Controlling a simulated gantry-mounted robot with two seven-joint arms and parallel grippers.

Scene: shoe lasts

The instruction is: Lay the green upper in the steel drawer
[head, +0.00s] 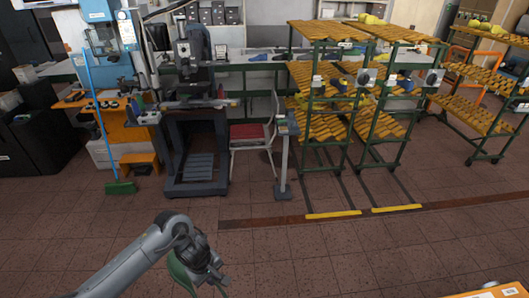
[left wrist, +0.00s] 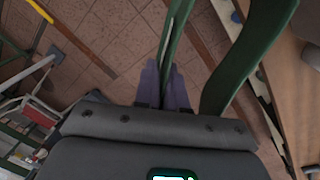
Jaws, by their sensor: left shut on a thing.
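My left gripper (head: 218,283) is near the bottom of the head view, over the brown tiled floor. It is shut on the green upper (head: 186,280), which hangs beside the gripper, partly cut off by the frame edge. In the left wrist view the fingers (left wrist: 166,84) pinch the green upper between them, and a wide curved green strip of it (left wrist: 248,52) runs up to the right. Part of the upper is outside the frame. I cannot make out the steel drawer in either view. My right gripper is not in view.
A tan surface (left wrist: 296,92) with a straight edge lies at the right of the left wrist view. An orange piece (head: 508,290) shows at the lower right corner of the head view. Machines, a red-seated chair (head: 248,133) and shelf racks (head: 330,110) stand farther back. Floor between is clear.

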